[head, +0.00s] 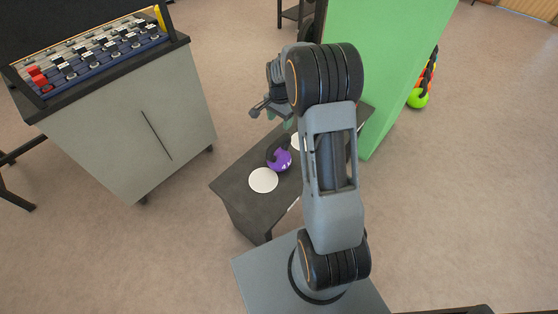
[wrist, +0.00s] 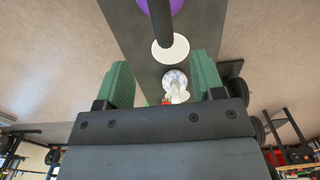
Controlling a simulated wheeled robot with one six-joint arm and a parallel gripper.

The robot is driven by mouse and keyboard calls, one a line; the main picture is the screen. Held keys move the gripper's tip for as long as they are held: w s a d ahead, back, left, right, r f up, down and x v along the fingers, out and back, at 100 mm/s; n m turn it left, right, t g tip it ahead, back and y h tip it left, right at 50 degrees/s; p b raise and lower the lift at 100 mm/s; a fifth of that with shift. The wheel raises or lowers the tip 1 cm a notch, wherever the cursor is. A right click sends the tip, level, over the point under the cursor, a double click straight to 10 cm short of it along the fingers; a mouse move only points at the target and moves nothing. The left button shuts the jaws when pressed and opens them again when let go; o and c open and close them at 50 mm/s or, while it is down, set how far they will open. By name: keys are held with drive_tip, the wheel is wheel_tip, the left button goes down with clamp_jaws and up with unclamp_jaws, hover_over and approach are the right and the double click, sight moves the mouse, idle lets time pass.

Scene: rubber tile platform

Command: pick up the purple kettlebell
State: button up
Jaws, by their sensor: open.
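The purple kettlebell (head: 282,160) has a dark handle and rests on the dark rubber platform (head: 232,184), beside a white disc (head: 263,180). In the wrist view its purple body (wrist: 158,5) is cut off by the top edge. Its dark handle (wrist: 163,25) points down the picture, partly over a white disc (wrist: 171,49). My gripper (head: 272,117) is above the platform, beyond the kettlebell and apart from it. Its green fingers (wrist: 162,80) are open, with no object held between them. My arm hides the platform's right part in the head view.
A grey cabinet (head: 135,130) with a rack of small weights (head: 95,50) stands at the left. A tall green panel (head: 375,70) rises behind the platform. A lime kettlebell (head: 418,98) lies right of it. A white object (wrist: 175,82) shows past my fingers.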

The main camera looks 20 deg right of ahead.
sight(279, 139)
drive_tip(key=f+b, duration=0.1)
drive_tip(key=f, duration=1.1)
drive_tip(key=shift+a, duration=0.2)
drive_tip(key=shift+c, duration=0.3)
clamp_jaws()
drive_tip(key=shift+w+d+r, duration=0.1)
drive_tip(key=shift+w+r, duration=0.15)
drive_tip(key=shift+r, duration=0.05)
